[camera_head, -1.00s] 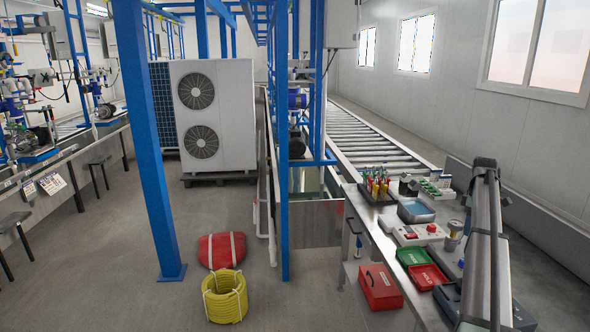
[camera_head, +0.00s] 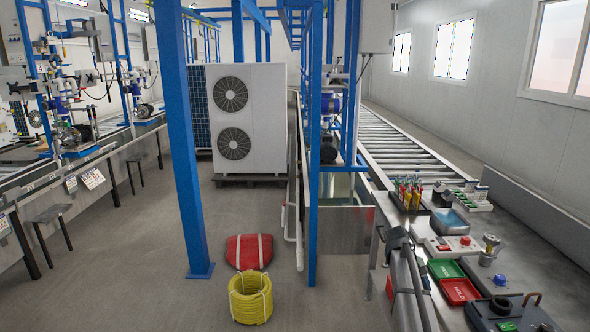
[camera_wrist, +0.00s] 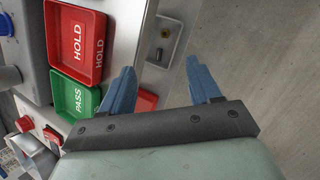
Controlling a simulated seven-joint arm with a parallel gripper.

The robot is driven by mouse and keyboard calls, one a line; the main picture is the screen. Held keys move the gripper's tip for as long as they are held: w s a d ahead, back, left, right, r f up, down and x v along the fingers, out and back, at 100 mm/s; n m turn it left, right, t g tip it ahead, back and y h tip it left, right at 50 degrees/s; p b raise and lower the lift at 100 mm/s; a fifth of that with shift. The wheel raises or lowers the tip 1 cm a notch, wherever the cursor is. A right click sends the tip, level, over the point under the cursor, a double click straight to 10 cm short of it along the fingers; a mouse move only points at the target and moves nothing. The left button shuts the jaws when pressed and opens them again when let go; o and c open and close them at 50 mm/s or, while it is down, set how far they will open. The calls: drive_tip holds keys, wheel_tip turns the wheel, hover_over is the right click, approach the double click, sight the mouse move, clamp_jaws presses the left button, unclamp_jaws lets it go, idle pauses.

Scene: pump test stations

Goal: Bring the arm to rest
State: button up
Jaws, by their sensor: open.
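My gripper (camera_wrist: 161,65) shows in the wrist view with its two blue fingers spread apart and nothing between them. Grey floor and part of the bench side lie beyond the fingers. In the head view my arm reaches up from the bottom edge at the left edge of the steel bench (camera_head: 520,245); I cannot make out the fingers there. The red HOLD tray (camera_head: 460,291) and the green PASS tray (camera_head: 445,269) lie on the bench to the right of my arm. In the wrist view the red tray (camera_wrist: 77,40) and green tray (camera_wrist: 74,96) are left of the fingers.
A control box with a red button (camera_head: 451,245), a blue-lined container (camera_head: 448,221) and a rack of colourful bottles (camera_head: 409,193) stand on the bench. A blue post (camera_head: 189,150), yellow hose coil (camera_head: 250,299) and red bag (camera_head: 249,251) are on the floor at left, with open floor around.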

drive_tip(key=s+a+f+g+y, duration=0.1)
drive_tip(key=s+a+f, duration=0.3)
drive_tip(key=s+f, duration=0.4)
drive_tip(key=s+a+f+m+y, duration=0.1)
drive_tip(key=s+a+f, duration=0.4)
drive_tip(key=f, duration=0.6)
drive_tip(key=s+a+f+g, duration=0.1)
drive_tip(key=s+a+f, duration=0.3)
drive_tip(key=s+f, duration=0.4)
drive_tip(key=s+a+f+m+y, duration=0.1)
drive_tip(key=s+a+f, duration=0.2)
drive_tip(key=s, duration=0.7)
drive_tip(key=s+a+f+m+g+y, duration=0.1)
drive_tip(key=s+a+f, duration=0.2)
drive_tip(key=s+f, duration=0.3)
drive_tip(key=s+a+f+m+g+y, duration=0.1)
drive_tip(key=s+a+f, duration=0.3)
drive_tip(key=s, duration=1)
drive_tip(key=shift+f+m, duration=0.15)
drive_tip(key=shift+m, duration=0.25)
